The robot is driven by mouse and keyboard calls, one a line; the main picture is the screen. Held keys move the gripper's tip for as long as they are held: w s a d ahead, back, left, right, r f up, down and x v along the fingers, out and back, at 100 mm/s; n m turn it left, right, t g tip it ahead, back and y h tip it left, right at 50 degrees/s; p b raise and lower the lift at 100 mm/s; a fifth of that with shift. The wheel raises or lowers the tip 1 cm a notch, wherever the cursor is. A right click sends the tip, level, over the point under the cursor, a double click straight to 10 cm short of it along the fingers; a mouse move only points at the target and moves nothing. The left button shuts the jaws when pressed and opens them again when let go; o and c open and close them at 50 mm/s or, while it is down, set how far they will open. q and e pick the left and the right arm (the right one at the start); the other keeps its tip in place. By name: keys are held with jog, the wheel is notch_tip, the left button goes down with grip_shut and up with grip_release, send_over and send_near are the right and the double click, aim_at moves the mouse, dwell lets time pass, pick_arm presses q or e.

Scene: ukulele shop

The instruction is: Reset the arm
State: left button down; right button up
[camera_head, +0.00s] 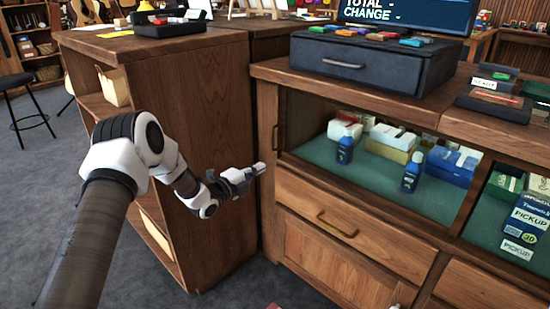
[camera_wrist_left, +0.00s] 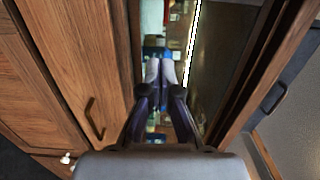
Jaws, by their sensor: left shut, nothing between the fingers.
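My left arm comes in from the left in the head view. Its gripper (camera_head: 258,169) is in front of the wooden counter, close to the left edge of the glass-fronted display compartment. In the left wrist view the two fingers of the same gripper (camera_wrist_left: 160,72) are together, with nothing between them. My right gripper is not clearly in view; only a small white part shows low in the head view.
A wooden cabinet (camera_head: 195,75) stands beside my left arm. The display counter has a drawer (camera_head: 320,205) with a brass handle and holds blue bottles (camera_head: 345,150) and boxes. A dark cash drawer (camera_head: 375,68) sits on top. Grey floor (camera_head: 30,200) is open at left.

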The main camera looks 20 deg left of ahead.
pick_arm(q)
jog(key=s+d+f+n+g, duration=0.1)
jog(key=s+d+f+g, duration=0.1)
jog(key=s+d+f, duration=0.35)
jog(key=s+d+f+g, duration=0.3)
jog(key=d+f, duration=0.4)
jog(key=f, duration=0.3)
jog(key=s+d+f+n+g+y, duration=0.15)
jog(key=s+f+n+g, duration=0.35)
jog(key=s, duration=0.7)
jog(key=s+d+f+n+g+y, duration=0.1)
jog(key=s+d+f+n+g, duration=0.3)
jog(key=s+f, duration=0.6)
jog(key=s+a+r+n+g+y, duration=0.1)
jog(key=s+a+r+n+g, duration=0.1)
jog(key=s+n, duration=0.5)
jog(key=s+a+r+n+g+y, duration=0.15)
jog(key=s+n, duration=0.25)
jog(key=s, duration=0.7)
notch_tip(320, 180, up, 24)
jog(key=p, duration=2.4)
jog(key=shift+w+a+f+n, duration=0.15)
jog(key=shift+w+a+n, duration=0.15)
jog(key=shift+a, duration=0.1)
